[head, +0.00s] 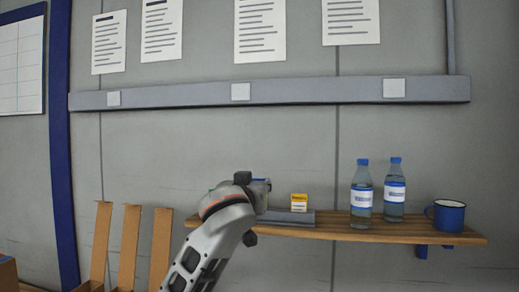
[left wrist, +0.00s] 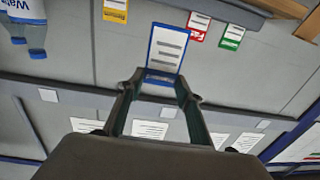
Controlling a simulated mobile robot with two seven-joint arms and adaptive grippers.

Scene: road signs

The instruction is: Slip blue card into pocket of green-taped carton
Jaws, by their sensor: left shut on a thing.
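The blue-edged card (left wrist: 168,48), white with printed lines, is held at one edge between the fingertips of my left gripper (left wrist: 160,78). No green tape shows on any carton in these frames. Three upright brown cardboard pieces (head: 130,245) stand at the lower left of the head view, with their lower parts cut off. My right gripper is not in view.
The wooden shelf (head: 385,230) bears a grey holder (head: 300,218) with a yellow card (head: 299,203), two bottles (head: 362,188) and a blue mug (head: 446,216). Red (left wrist: 198,26) and green (left wrist: 232,37) cards show in the wrist view. A grey rail (head: 300,92) crosses the wall.

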